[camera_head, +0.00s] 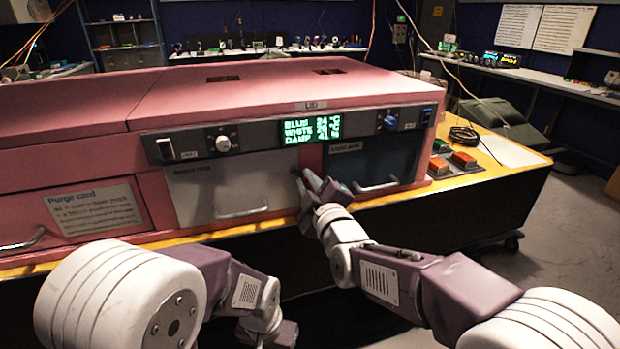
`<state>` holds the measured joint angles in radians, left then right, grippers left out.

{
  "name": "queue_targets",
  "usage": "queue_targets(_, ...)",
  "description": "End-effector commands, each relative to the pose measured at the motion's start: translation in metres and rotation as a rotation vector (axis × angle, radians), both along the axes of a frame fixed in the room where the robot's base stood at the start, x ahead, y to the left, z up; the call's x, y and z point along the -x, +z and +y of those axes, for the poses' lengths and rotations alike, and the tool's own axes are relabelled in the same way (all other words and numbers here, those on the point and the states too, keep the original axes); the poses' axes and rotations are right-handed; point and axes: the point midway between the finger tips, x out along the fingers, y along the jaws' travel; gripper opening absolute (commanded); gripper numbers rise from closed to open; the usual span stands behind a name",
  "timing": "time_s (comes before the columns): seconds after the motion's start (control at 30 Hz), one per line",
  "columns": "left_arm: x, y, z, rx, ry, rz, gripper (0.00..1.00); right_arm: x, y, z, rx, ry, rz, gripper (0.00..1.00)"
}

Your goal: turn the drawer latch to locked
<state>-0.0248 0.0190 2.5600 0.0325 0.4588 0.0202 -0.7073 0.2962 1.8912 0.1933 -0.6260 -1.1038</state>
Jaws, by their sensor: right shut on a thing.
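A pink enclosure (240,95) stands on a table. Its front holds a light grey drawer (200,190) and, to the right, a dark drawer (365,160). Both look closed. A narrow red strip (311,158) separates them. My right gripper (304,182) is at the lower end of this strip, by the light drawer's right edge. It is shut on the drawer latch, which its fingers mostly hide; I cannot tell the latch's angle. My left gripper (272,333) hangs low in front of the table edge, away from the drawers; its fingers are not clear.
Bar handles (377,188) stick out from the drawers. Above them is a grey panel with a white knob (222,143), a green display (311,129) and a blue knob (390,122). Orange-red buttons (463,159) stand right of the enclosure. Floor is free at the right.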

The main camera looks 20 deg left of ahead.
Motion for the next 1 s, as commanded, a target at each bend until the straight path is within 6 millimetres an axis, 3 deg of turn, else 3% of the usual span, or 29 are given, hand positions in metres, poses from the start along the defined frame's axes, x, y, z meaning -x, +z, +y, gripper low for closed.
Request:
queue_targets(0.5,0.0,0.01,0.0,0.0,0.0,0.0,0.0,0.002,-0.01,0.003,0.365,0.001,-0.243,0.0)
queue_targets(1.0,0.0,0.013,0.0,0.0,0.0,0.0,0.0,0.003,-0.016,0.004,0.523,0.001,-0.349,0.0)
